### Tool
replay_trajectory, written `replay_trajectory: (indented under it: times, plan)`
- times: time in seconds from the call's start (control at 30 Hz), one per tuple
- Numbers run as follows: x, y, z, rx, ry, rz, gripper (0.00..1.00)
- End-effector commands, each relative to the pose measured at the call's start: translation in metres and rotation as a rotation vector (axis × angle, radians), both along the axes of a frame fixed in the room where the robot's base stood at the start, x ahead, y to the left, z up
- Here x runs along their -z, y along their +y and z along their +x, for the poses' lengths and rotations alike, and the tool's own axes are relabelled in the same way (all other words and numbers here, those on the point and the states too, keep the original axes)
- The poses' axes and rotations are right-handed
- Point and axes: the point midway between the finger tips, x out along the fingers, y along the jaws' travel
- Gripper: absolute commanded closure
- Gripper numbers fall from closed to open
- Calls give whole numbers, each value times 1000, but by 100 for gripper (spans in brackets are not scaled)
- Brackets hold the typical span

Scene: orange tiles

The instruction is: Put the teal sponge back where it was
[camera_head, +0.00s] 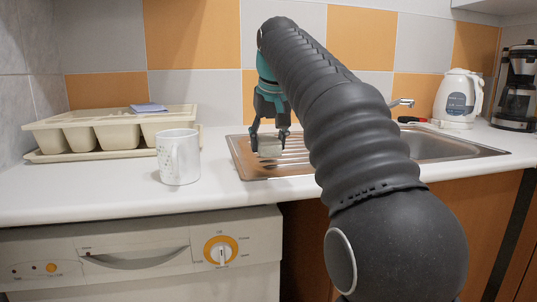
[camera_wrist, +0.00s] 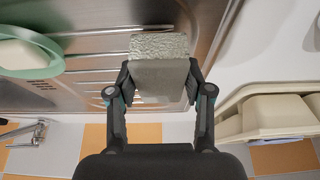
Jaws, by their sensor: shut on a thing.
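My gripper (camera_head: 270,136) is shut on a pale grey-green block, the sponge (camera_head: 270,149), over the ribbed drainer of the metal sink (camera_head: 240,161). In the wrist view the sponge (camera_wrist: 158,72) sits between both fingertips of my gripper (camera_wrist: 159,84), with a rough, lighter end sticking out past them. Its colour looks dull rather than clearly teal. I cannot tell whether it touches the drainer.
A green bowl (camera_wrist: 58,64) with a whitish thing in it shows in the wrist view. A white mug (camera_head: 178,158) stands left of the sink. A cream dish rack (camera_head: 101,136) carries a bluish flat thing (camera_head: 148,108). A kettle (camera_head: 458,98) stands behind at right.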

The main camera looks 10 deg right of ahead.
Motion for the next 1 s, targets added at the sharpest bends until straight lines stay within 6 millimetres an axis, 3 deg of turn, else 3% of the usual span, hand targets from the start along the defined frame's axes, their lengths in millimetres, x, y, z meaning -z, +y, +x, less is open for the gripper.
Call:
replay_trajectory:
  times: [0.03,0.13,0.57,0.6,0.67,1.0]
  plan:
    - [11,0,-1,0,2,0,77]
    - [20,0,-1,0,1,0,77]
    - [24,0,0,0,0,0,77]
    - [24,0,0,0,0,0,42]
    - [23,0,0,0,0,0,27]
    - [22,0,0,0,0,0,24]
